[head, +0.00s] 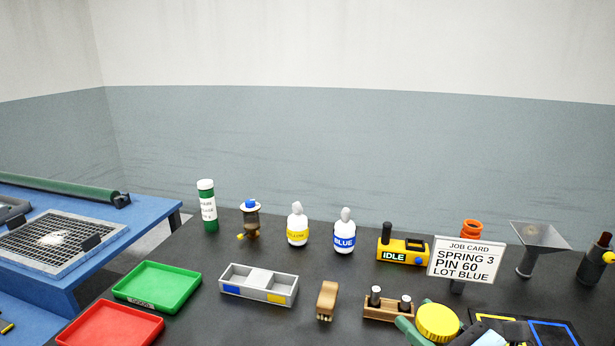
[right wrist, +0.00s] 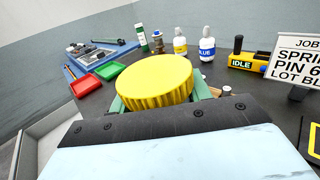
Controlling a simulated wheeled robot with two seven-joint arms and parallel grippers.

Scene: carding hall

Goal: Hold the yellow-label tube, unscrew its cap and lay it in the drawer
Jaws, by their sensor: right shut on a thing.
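A large yellow ribbed cap (head: 437,322) is at the bottom right of the head view. It fills the middle of the right wrist view (right wrist: 155,80). My right gripper (head: 425,327) is shut on it, with green fingers on either side. Whether a tube is under the cap is hidden by the cap and my gripper. No tube with a yellow label shows clearly. No drawer can be made out for sure; a pale grey edge (right wrist: 42,128) shows at the lower left of the right wrist view. My left gripper is not in view.
On the dark table stand a green tray (head: 158,287), a red tray (head: 110,328), a grey divided box (head: 258,285), a brush (head: 327,300), a wooden holder (head: 388,307), yellow (head: 298,230) and blue-labelled (head: 344,238) bottles, and a job card (head: 466,262). The front left middle is clear.

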